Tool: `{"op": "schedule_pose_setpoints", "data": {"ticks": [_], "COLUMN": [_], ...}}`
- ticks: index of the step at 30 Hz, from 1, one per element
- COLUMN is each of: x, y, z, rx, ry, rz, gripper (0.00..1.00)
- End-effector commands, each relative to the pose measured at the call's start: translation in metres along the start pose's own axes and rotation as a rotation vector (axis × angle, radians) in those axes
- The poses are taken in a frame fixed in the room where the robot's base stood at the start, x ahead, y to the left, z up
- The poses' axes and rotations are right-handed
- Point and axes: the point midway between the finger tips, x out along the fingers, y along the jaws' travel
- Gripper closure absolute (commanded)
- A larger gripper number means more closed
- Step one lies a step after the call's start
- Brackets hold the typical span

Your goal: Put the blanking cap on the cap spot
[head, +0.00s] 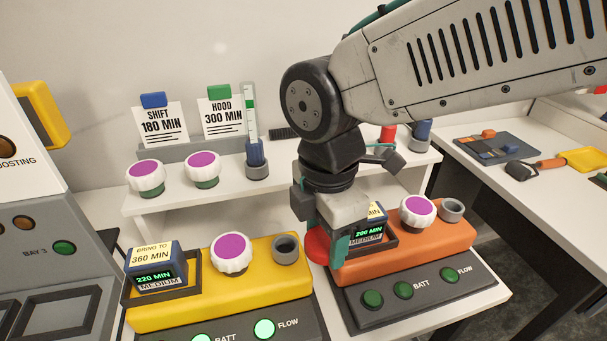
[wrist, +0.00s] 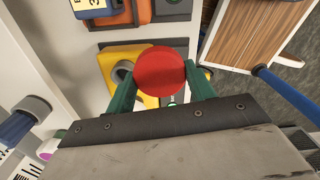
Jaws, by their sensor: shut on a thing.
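The blanking cap appears to be the red disc (head: 317,245) held in my gripper (head: 330,243). In the wrist view the red round cap (wrist: 160,71) sits between the two green fingers of my gripper (wrist: 160,75), which is shut on it. In the head view the cap is above the gap between the yellow unit (head: 200,312) and the orange unit (head: 405,258), right of the yellow unit's grey socket (head: 286,247). I cannot tell its height above the bench. No marked cap spot is identifiable; my gripper and arm hide part of the orange unit.
White knobs with purple tops (head: 233,252) stand on both units and on the raised shelf (head: 230,190). A display block (head: 155,266) sits on the yellow unit. A blue-filled tube (head: 256,150) and cards stand at the back. A side table (head: 500,180) holds tools at right.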

Motion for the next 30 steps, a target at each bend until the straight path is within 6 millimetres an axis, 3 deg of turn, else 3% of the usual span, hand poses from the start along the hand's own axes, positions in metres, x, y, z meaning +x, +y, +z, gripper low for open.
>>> {"op": "schedule_pose_setpoints", "data": {"ticks": [3,8,12,16,30], "x": [-0.01,-0.025,-0.037,-0.034,-0.024], "y": [0.03,0.061,0.071,0.088,0.206], "z": [0.027,0.054,0.054,0.056,0.071], "rx": [0.157,0.339,0.424,0.445,0.443], "ry": [0.003,0.007,0.01,0.008,0.009], "rz": [0.002,0.011,0.018,0.012,0.014], "gripper": [0.73,0.73,0.73,0.73,0.73]}}
